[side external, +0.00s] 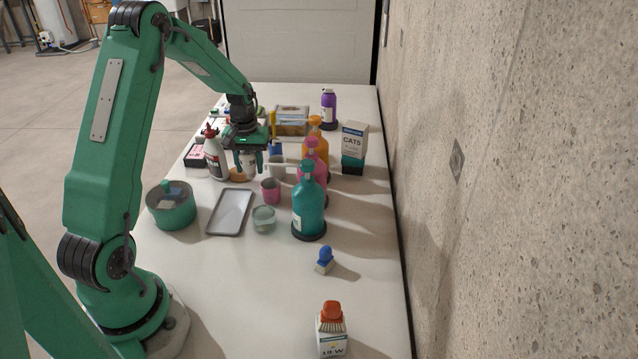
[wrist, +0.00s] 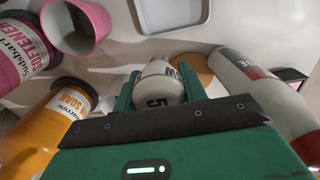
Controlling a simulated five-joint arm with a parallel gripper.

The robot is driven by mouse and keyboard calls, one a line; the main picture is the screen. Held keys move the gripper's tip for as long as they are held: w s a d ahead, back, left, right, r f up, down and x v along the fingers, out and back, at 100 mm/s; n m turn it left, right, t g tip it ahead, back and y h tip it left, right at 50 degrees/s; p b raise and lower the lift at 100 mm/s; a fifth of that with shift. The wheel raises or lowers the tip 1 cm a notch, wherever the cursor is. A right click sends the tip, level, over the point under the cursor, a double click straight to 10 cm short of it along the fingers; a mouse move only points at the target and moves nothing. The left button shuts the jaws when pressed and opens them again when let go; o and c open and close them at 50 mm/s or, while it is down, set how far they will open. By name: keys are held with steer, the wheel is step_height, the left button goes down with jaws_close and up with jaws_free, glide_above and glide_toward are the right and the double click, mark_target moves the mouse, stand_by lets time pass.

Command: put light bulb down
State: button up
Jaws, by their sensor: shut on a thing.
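My gripper (side external: 250,166) is at the far left part of the table, among bottles and cups. In the wrist view my gripper (wrist: 158,92) has its two green fingers on either side of a white light bulb (wrist: 160,80) with dark lettering. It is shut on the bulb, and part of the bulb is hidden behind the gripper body. In the side view the bulb is small and partly covered by the fingers. I cannot tell whether it touches the table.
A tan disc (side external: 238,175) lies close by; it also shows in the wrist view (wrist: 196,66). A white bottle (side external: 215,157) stands left; pink (side external: 313,170), orange (side external: 314,127) and teal bottles (side external: 309,208) stand right. A tray (side external: 231,212) lies nearer. The front table is mostly clear.

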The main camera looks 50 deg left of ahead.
steer(key=shift+f, duration=0.85)
steer(key=shift+f, duration=0.15)
steer(key=o, duration=1)
steer(key=shift+c, duration=0.2)
steer(key=shift+r, duration=0.2)
step_height(320, 180, up, 12)
steer(key=shift+f, duration=0.15)
